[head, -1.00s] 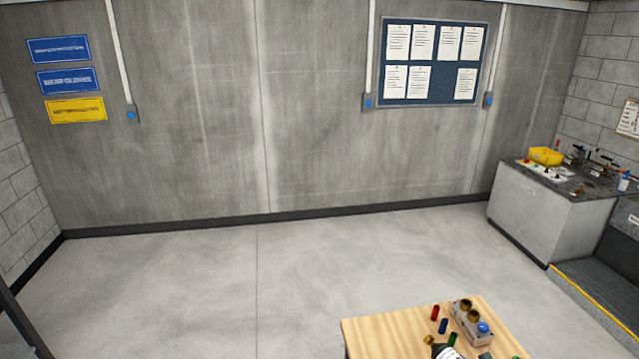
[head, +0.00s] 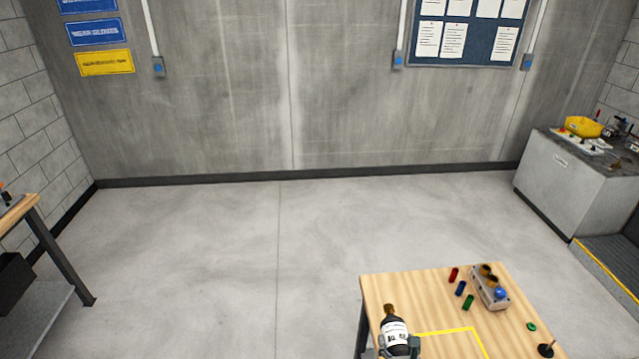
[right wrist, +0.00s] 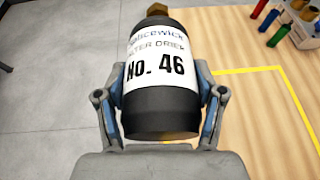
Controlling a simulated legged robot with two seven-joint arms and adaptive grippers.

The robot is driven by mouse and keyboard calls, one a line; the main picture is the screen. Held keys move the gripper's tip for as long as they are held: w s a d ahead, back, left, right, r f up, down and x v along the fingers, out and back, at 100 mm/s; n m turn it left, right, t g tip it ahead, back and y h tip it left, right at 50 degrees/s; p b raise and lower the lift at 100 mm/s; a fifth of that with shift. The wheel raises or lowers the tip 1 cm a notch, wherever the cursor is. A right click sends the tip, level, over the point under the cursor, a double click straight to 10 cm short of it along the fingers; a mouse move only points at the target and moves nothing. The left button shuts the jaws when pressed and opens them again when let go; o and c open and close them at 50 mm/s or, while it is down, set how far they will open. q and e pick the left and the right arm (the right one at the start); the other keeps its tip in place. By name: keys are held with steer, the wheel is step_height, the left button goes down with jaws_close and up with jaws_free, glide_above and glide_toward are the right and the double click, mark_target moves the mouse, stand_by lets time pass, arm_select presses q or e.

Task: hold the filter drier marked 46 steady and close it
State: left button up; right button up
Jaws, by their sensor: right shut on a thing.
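The filter drier (head: 393,326) is a black cylinder with a brass end and a white label. In the right wrist view the filter drier (right wrist: 158,75) reads "No. 46". My right gripper (head: 400,346) is shut on it, with one finger on each side. In the right wrist view the fingers of my right gripper (right wrist: 160,100) press on its sides. The drier is over the left part of the wooden table (head: 390,290); I cannot tell whether it touches the top. My left gripper is not in view.
A yellow taped outline (head: 445,331) marks the table beside the drier. A grey block with brass and blue parts (head: 489,288) stands behind, near red (head: 454,274), blue (head: 461,288) and green (head: 468,302) cylinders. A green cap (head: 532,326) and a black knob-like piece (head: 546,349) lie at right.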

steer(key=shift+d+r, duration=0.15)
stand_by(0.4)
steer(key=s+a+r+n+g+y, duration=0.1)
steer(key=a+n+g+y, duration=0.2)
steer(key=a+n+y, duration=0.5)
steer(key=a, duration=0.7)
steer(key=shift+s+y, duration=0.3)
steer(key=shift+y, duration=0.1)
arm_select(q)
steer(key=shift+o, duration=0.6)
arm_select(e)
steer(key=shift+d, duration=0.1)
jaws_close()
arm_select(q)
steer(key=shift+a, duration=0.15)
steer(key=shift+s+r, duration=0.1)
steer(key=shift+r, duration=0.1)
